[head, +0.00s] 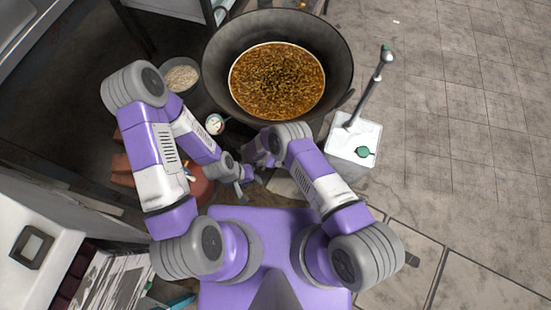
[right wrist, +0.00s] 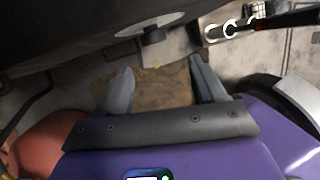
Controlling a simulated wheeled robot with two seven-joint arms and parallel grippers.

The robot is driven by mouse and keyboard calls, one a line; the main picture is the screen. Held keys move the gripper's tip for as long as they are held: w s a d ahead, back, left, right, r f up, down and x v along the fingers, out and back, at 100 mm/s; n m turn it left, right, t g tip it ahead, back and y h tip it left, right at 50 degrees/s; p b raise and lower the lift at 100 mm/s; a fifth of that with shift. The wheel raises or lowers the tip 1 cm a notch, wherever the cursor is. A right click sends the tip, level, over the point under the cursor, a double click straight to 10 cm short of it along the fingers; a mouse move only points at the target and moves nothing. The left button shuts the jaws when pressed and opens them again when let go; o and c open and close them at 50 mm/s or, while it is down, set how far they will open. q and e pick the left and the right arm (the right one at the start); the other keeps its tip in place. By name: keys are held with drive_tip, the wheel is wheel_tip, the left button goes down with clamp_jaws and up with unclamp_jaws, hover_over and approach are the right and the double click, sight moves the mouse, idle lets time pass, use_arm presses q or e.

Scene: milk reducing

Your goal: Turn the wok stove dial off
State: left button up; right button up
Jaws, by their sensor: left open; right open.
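A large dark wok (head: 340,75) full of brown food stands at the top middle of the head view. In the right wrist view a dark round knob (right wrist: 152,35) sticks out below a dark surface. It looks like the stove dial, but its setting cannot be read. My right gripper (right wrist: 162,82) is open and empty, with the knob ahead of its fingertips and apart from them. In the head view its fingers are hard to make out below the wok. My left gripper (head: 241,188) is open just below and left of the right hand, with nothing seen in it.
A white-faced gauge (head: 215,124) is left of the wok's lower edge, near a pot of pale grains (head: 181,77). A reddish rounded object (head: 203,188) lies close to my left gripper. Tiled floor at right is open.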

drive_tip(key=w+b+x, duration=0.1)
drive_tip(key=b+x, duration=0.2)
drive_tip(key=x, duration=0.5)
drive_tip(key=shift+a+n+t, duration=0.15)
drive_tip(key=shift+n+t, duration=0.15)
drive_tip(key=shift+r, duration=0.15)
